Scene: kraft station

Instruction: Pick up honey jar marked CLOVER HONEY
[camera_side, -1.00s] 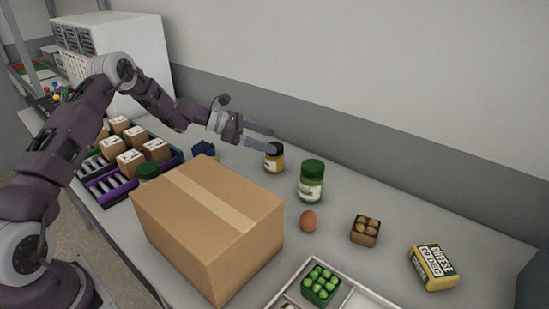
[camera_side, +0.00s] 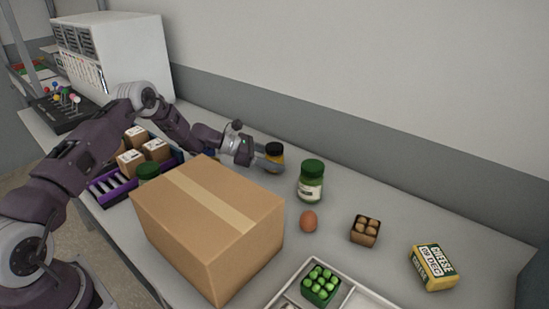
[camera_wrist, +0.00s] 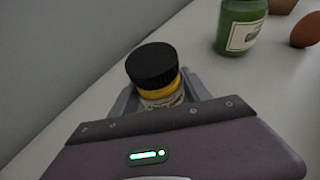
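The honey jar (camera_side: 275,152), with a black lid and a yellow body, stands upright on the counter near the wall. In the wrist view the jar (camera_wrist: 152,66) shows its lid, a yellow band and part of a pale label; the label's words cannot be read. My gripper (camera_side: 268,162) is low at the jar, its fingers on either side of the body. In the wrist view my gripper (camera_wrist: 160,92) appears open, with narrow gaps beside the jar. The fingers partly hide the lower body.
A green-lidded jar (camera_side: 311,181) stands just right of the honey jar, with an egg (camera_side: 308,221) in front. A large cardboard box (camera_side: 208,228) stands close in front of my arm. An egg carton (camera_side: 366,230) and a cheese pack (camera_side: 433,267) lie further right.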

